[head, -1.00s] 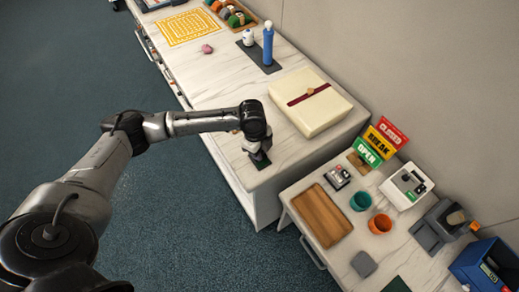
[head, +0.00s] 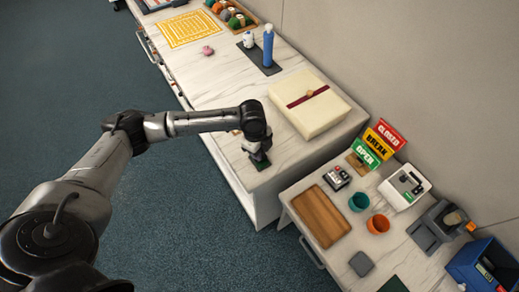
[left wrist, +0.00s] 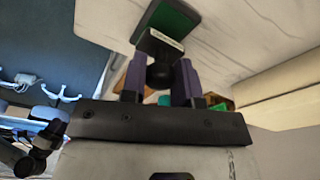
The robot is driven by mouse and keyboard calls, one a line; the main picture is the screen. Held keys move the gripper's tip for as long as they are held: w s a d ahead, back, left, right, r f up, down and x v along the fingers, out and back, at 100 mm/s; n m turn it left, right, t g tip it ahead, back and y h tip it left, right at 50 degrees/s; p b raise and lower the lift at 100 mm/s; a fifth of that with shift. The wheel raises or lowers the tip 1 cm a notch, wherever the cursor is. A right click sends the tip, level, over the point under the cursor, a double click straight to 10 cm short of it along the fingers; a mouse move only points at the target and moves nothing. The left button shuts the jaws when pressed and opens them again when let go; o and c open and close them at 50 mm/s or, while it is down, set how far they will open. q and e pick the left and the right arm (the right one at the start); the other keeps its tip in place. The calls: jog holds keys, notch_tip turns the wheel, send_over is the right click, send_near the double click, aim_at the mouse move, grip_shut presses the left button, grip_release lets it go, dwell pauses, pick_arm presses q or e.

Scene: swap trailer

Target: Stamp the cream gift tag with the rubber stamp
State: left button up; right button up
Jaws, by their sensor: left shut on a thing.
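My left gripper (head: 257,153) is low over the near right end of the long marble-topped counter. In the left wrist view its purple-grey fingers (left wrist: 160,76) are shut on the dark round knob of the rubber stamp (left wrist: 158,46). The stamp has a dark block with a pale strip along its edge. A green pad in a dark case (left wrist: 176,17) lies just beyond the stamp; it also shows in the head view (head: 262,165) below my gripper. I cannot tell whether stamp and pad touch. I cannot make out the cream gift tag. My right gripper is not in view.
A cream box with a dark red ribbon (head: 318,112) stands right of my gripper. A blue bottle (head: 268,45) stands farther back. The lower side table holds a wooden tray (head: 321,216), cups and a sign stand. The counter's front edge is close to my gripper.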

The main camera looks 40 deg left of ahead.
pick_arm(q)
jog(key=shift+r+p, duration=0.45)
jog(key=shift+r, duration=0.35)
jog(key=shift+r+p, duration=0.4)
jog(key=shift+r, duration=1.7)
